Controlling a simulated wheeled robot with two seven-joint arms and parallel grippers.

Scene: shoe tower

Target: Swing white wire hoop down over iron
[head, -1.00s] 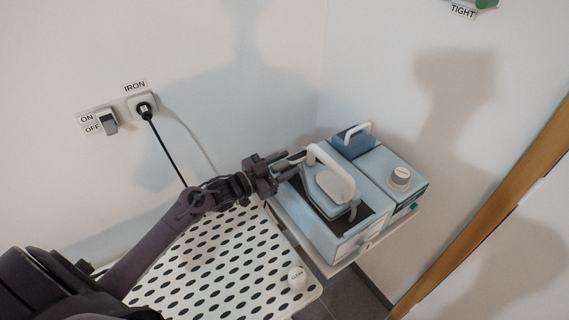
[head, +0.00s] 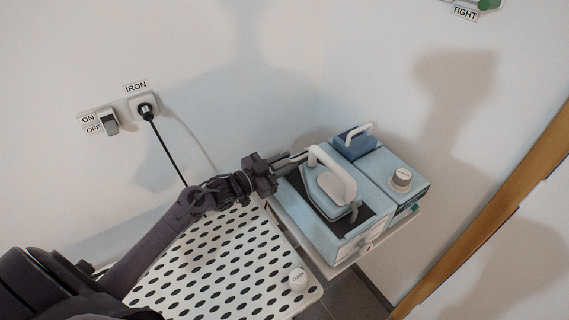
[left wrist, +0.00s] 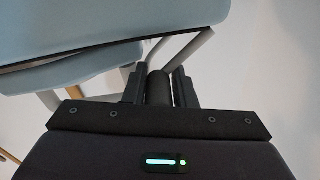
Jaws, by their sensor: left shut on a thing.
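The iron (head: 324,187) is light blue with a white handle. It rests on the dark top plate of a light blue base unit (head: 337,240). The white wire hoop (left wrist: 190,50) shows in the left wrist view as a thin pale bar that bends in toward my fingers. In the head view it is mostly hidden by my gripper. My left gripper (head: 288,162) is at the left rear side of the iron. In the left wrist view its fingers (left wrist: 158,88) are shut on a dark round grip at the hoop's end. My right gripper is not in view.
A perforated white board (head: 215,262) with a white knob (head: 298,279) lies in front left. A unit with a grey knob (head: 401,178) stands right of the iron. A black cord (head: 166,150) hangs from the wall socket (head: 146,106) behind my arm.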

